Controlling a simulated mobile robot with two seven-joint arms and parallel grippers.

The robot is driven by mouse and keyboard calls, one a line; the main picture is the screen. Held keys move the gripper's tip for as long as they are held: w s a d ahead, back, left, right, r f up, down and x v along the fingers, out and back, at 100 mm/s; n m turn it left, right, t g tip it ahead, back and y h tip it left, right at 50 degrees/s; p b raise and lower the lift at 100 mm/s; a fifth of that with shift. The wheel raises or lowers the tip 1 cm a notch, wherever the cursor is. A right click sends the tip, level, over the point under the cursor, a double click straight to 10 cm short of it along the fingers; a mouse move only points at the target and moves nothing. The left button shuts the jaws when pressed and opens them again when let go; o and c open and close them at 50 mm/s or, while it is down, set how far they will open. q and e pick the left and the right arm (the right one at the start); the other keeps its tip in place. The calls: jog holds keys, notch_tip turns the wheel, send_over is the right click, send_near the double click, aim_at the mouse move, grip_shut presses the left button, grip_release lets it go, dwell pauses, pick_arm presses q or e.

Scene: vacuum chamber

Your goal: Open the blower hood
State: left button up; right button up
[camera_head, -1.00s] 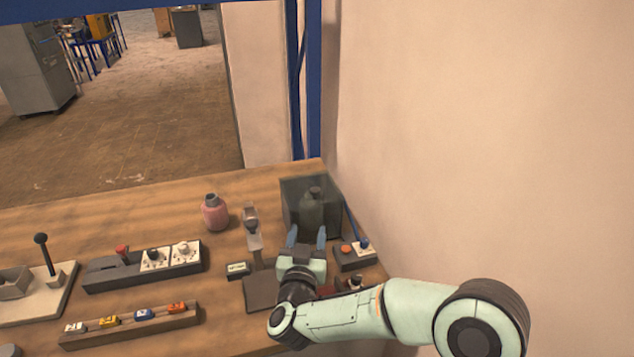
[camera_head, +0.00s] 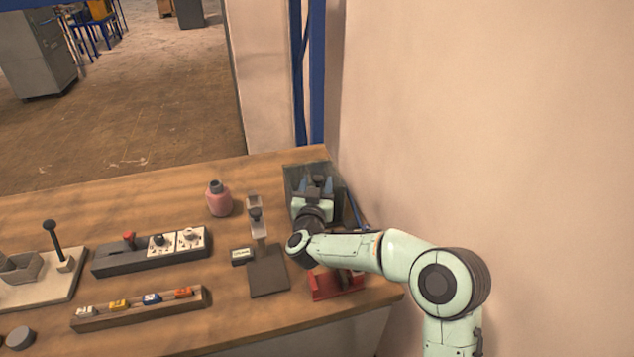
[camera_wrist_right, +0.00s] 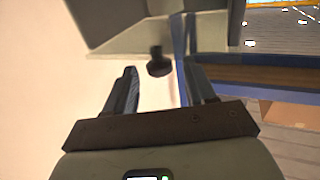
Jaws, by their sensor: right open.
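The blower hood (camera_head: 294,172) is a dark grey, see-through box at the back right of the bench, mostly hidden behind my right gripper (camera_head: 314,184). The right gripper is open, its two fingers pointing at the hood. In the right wrist view, a dark round knob (camera_wrist_right: 159,64) shows ahead of and between the spread fingers (camera_wrist_right: 160,88); the jaws are not closed on it. A grey panel (camera_wrist_right: 145,35), which looks like part of the hood, fills the top of that view. I cannot tell whether a finger touches the hood. My left gripper is not in view.
A pink bottle (camera_head: 219,200) stands left of the hood. A clamp stand (camera_head: 268,272) and a red bracket (camera_head: 335,286) are nearer the front. A control strip (camera_head: 150,252) and a rack of coloured blocks (camera_head: 140,309) lie left. A wall (camera_head: 480,130) bounds the right.

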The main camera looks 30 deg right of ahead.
jog(key=shift+w+d, duration=0.15)
jog(key=shift+w, duration=0.05)
grip_shut()
jog(key=shift+r, duration=0.1)
